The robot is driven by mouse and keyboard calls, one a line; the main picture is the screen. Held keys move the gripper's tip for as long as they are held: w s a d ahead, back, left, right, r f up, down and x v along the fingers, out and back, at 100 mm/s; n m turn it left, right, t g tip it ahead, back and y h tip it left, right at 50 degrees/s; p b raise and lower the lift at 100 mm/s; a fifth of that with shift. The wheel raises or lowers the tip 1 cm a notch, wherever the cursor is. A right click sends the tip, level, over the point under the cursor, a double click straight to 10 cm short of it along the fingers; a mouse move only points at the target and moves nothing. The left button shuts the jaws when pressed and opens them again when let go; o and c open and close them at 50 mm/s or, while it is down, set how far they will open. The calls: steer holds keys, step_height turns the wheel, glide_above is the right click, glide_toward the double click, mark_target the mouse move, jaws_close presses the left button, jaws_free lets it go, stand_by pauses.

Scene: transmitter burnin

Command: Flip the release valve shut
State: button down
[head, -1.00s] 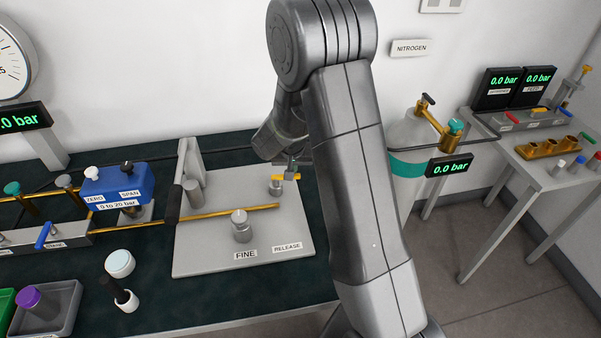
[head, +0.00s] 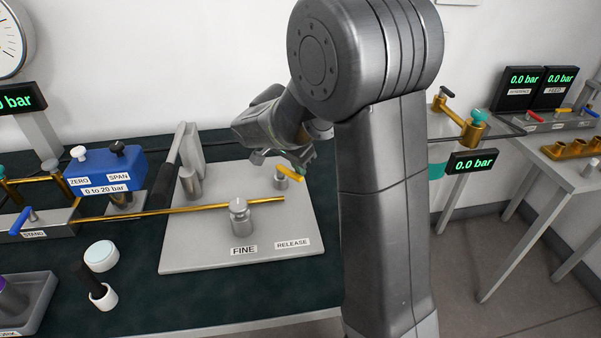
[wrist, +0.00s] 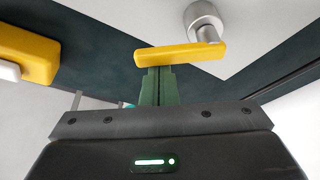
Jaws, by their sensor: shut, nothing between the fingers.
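The release valve has a yellow lever (head: 289,173) on a small grey post (head: 281,183), at the back right of the light grey plate (head: 200,250). The RELEASE label (head: 293,244) is at that plate's front edge. In the wrist view the yellow lever (wrist: 180,53) lies across the tips of my fingers, with its grey round body (wrist: 203,20) behind it. My gripper (wrist: 160,72) is shut and empty, its green fingertips right at the lever; I cannot tell whether they touch it. In the head view my gripper (head: 303,162) is just behind and above the lever, partly hidden by my arm.
A brass pipe (head: 190,210) crosses the plate. A grey FINE knob (head: 240,217) and a black-gripped pump handle (head: 165,183) stand on it. A blue gauge box (head: 106,172) is at left.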

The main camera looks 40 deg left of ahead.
steer(key=s+m+b, duration=0.1)
steer(key=m, duration=0.1)
steer(key=shift+s+m+h, duration=0.2)
steer(key=shift+m+h, duration=0.2)
steer(key=m, duration=0.1)
steer(key=s+m+h, duration=0.1)
steer(key=m, duration=0.1)
steer(key=shift+s+a+g, duration=0.1)
steer(key=shift+s+g, duration=0.1)
steer(key=shift+g, duration=0.1)
steer(key=shift+s+a+m, duration=0.1)
steer(key=shift+s+m, duration=0.2)
steer(key=shift+s, duration=0.15)
